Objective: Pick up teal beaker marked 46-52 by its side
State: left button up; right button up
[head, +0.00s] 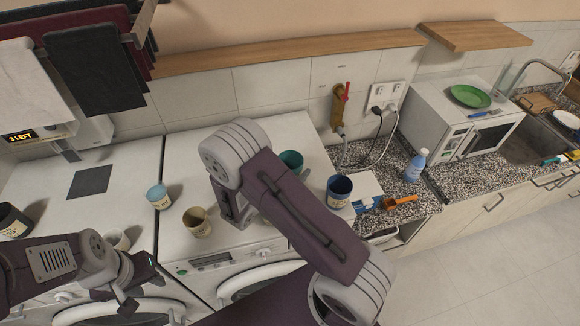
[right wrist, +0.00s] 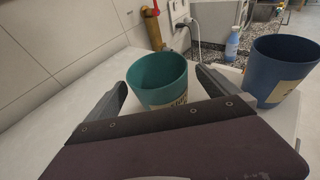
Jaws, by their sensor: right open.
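The teal beaker (head: 291,161) stands upright on the white machine top, partly hidden by my right arm in the head view. In the right wrist view the teal beaker (right wrist: 159,78) has a pale label low on its near side, too small to read surely. My right gripper (right wrist: 161,84) is open, with one finger on each side of the beaker's near part; I cannot tell whether they touch it.
A dark blue beaker (head: 339,190) stands close right of the teal one, also in the wrist view (right wrist: 281,70). A tan cup (head: 197,222), light blue cup (head: 158,196), white cup (head: 117,240) and dark cup (head: 13,221) stand leftward. A blue bottle (head: 415,166) is on the counter.

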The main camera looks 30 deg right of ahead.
jog(key=shift+a, duration=0.15)
jog(key=shift+w+d+f, duration=0.1)
jog(key=shift+d+f, duration=0.05)
jog(key=shift+d, duration=0.15)
jog(key=c, duration=1.5)
jog(key=shift+o, duration=0.2)
jog(key=shift+a+r, duration=0.15)
jog(key=shift+r, duration=0.05)
notch_tip(320, 180, up, 10)
jog(key=b, duration=0.2)
jog(key=shift+f, duration=0.15)
